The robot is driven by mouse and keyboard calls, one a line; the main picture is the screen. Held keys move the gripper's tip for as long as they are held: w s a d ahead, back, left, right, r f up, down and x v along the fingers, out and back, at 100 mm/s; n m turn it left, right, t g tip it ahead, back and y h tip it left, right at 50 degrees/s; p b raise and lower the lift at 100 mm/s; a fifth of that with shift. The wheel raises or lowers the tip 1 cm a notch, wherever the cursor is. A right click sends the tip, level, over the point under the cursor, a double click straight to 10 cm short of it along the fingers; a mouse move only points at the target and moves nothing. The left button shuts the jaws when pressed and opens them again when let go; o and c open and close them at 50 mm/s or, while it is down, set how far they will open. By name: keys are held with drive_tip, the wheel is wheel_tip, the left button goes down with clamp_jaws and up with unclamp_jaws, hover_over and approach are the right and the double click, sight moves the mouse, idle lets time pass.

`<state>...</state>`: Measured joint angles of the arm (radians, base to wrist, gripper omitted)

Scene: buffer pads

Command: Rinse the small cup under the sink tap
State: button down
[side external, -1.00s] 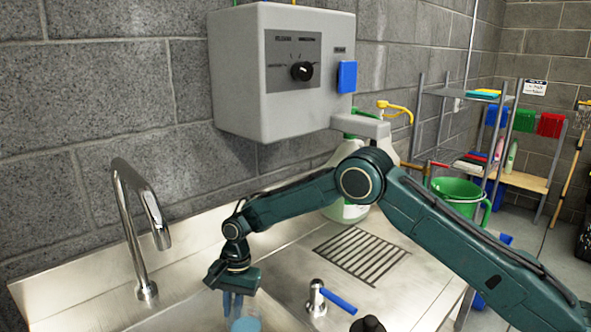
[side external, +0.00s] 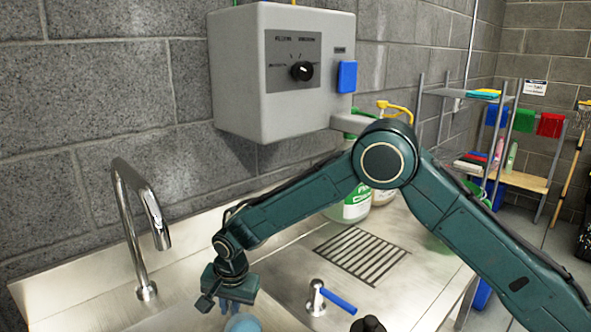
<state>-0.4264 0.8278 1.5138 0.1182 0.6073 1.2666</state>
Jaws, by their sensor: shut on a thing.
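The small cup (side external: 243,323) is light blue and shows at the bottom edge of the view, partly cut off. My gripper (side external: 236,304) points down over the sink basin and is shut on the cup, with its blue fingers at the cup's upper part. The sink tap (side external: 143,215) is a chrome gooseneck at the left; its spout end hangs to the left of my gripper and apart from it. No water shows at the spout. The basin floor below the cup is out of view.
A chrome valve with a blue lever (side external: 338,300) stands on the counter right of my gripper. A drain grille (side external: 362,256) lies behind it. A bottle with a green label (side external: 350,208) stands near the wall, under a grey dispenser box (side external: 265,110). A black knob (side external: 368,325) shows at the bottom edge.

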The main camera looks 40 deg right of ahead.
sight(228, 304)
drive_tip(key=shift+s+a+r+t+h, duration=0.3)
drive_tip(key=shift+s+a+r+t, duration=0.1)
drive_tip(key=shift+s+r+t, duration=0.1)
drive_tip(key=shift+s+a+r+t+h, duration=0.15)
drive_tip(key=shift+s+r+t+h, duration=0.1)
drive_tip(key=shift+r, duration=0.15)
drive_tip(key=shift+s+a+r+t+h, duration=0.1)
drive_tip(key=shift+r+t+h, duration=0.15)
drive_tip(key=shift+r, duration=0.1)
idle(0.5)
drive_tip(key=shift+s+a+r+t+h+p, duration=0.15)
drive_tip(key=shift+r+t+h+p, duration=0.1)
drive_tip(key=shift+r+t, duration=0.15)
drive_tip(key=shift+s+a+r+t+h+p, duration=0.1)
drive_tip(key=shift+r+t+h+p, duration=0.05)
drive_tip(key=shift+r+t+h, duration=0.2)
idle(0.7)
drive_tip(key=shift+s+a+r+n+t+h+p, duration=0.25)
drive_tip(key=shift+s+r+t+h+p, duration=0.25)
drive_tip(key=shift+t, duration=0.25)
drive_tip(key=shift+s+a+r+n+t+h+p, duration=0.15)
drive_tip(key=shift+s+a+r+t+h+p, duration=0.2)
drive_tip(key=shift+r+t+p, duration=0.3)
idle(1.2)
